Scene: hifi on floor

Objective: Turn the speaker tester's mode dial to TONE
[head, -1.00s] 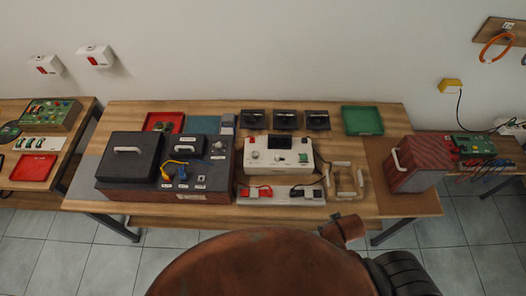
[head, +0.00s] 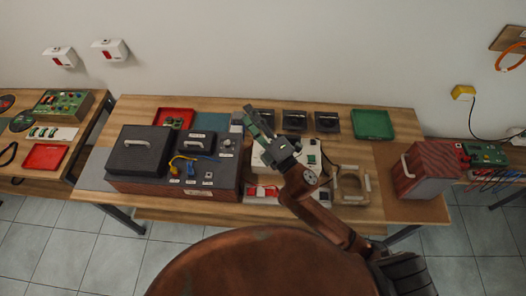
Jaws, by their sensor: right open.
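A white box with knobs and a dark display, which I take to be the speaker tester (head: 313,149), stands mid-table. My right arm crosses in front of it and hides much of its face, so the mode dial and its setting cannot be made out. My right gripper (head: 252,117) is open and empty. It is over the back left part of the white box, with its fingers pointing up and left in the head view. I cannot tell whether it touches anything. My left gripper is out of view.
A dark equipment case (head: 140,150) with handles and cables stands left of the box. Dark square units (head: 327,122) stand behind, beside a green tray (head: 373,123). A red tray (head: 174,118) is back left. A wooden frame (head: 351,186) and reddish case (head: 430,170) are right.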

